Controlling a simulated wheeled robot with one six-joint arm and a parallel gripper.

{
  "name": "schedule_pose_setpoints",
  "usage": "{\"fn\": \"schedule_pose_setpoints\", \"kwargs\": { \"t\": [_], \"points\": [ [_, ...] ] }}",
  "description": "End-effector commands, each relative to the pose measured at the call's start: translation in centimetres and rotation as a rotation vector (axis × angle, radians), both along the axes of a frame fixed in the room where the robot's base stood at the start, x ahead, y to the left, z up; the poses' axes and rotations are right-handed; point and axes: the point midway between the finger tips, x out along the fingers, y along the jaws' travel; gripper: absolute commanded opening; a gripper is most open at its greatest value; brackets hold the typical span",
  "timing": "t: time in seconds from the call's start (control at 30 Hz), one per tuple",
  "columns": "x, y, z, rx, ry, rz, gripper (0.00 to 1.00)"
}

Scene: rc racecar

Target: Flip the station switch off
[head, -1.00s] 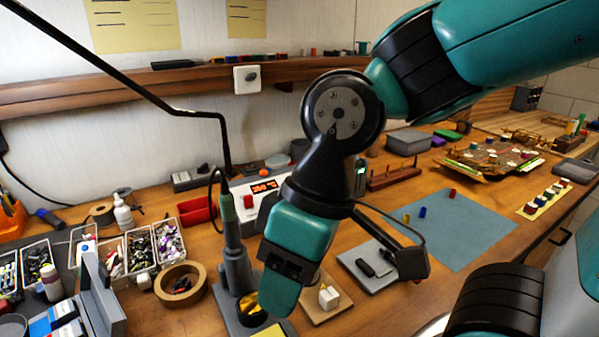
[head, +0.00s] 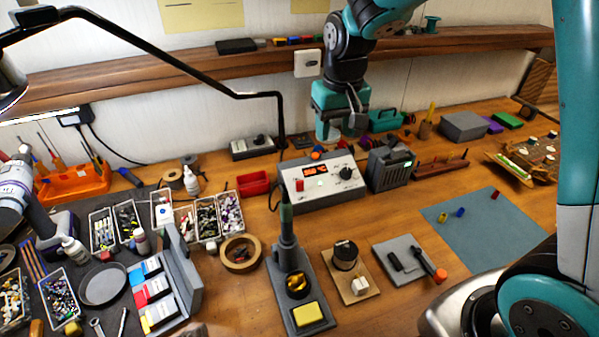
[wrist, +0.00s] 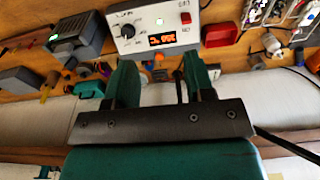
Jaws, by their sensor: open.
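The station (head: 340,190) is a white-fronted box with a lit orange display, a dark knob and a red switch (head: 300,185). It stands at the back of the bench. In the upside-down wrist view, the station (wrist: 150,30) is just beyond my fingertips, with the red switch (wrist: 186,18) on its right side. I cannot tell the switch's tilt. My gripper (head: 328,138) hangs behind and above the station, near the wall, pointing down. The wrist view shows its two teal fingers (wrist: 160,75) apart with nothing held; neither visibly touches the switch.
A soldering iron in its stand (head: 288,260) is in front of the station. A dark grey box (head: 390,168) is close on its right, a red bin (head: 253,184) on its left. A black lamp arm (head: 281,130) rises behind. A wooden shelf (head: 450,40) runs above.

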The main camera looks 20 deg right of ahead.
Motion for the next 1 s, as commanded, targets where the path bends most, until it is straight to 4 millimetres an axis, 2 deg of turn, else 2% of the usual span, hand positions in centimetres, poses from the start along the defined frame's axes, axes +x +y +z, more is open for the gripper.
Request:
{"fn": "schedule_pose_setpoints", "kwargs": {
  "t": [0.03, 0.1, 0.2, 0.3, 0.43, 0.57, 1.0],
  "points": [
    [1.6, 1.0, -0.3, 0.0, 0.018, 0.004, 0.49],
    [3.5, 2.3, -0.5, -0.003, 0.042, 0.005, 0.49],
    [5.4, 3.8, -0.7, -0.006, 0.071, 0.005, 0.49],
    [6.5, 4.7, -0.9, -0.009, 0.087, 0.003, 0.49],
    [6.9, 5.1, -1.5, -0.011, 0.095, 0.003, 0.49],
    [6.8, 5.0, -3.4, -0.011, 0.098, 0.003, 0.49],
    [6.7, 5.0, -13.2, -0.011, 0.097, 0.003, 0.49]
  ]
}}
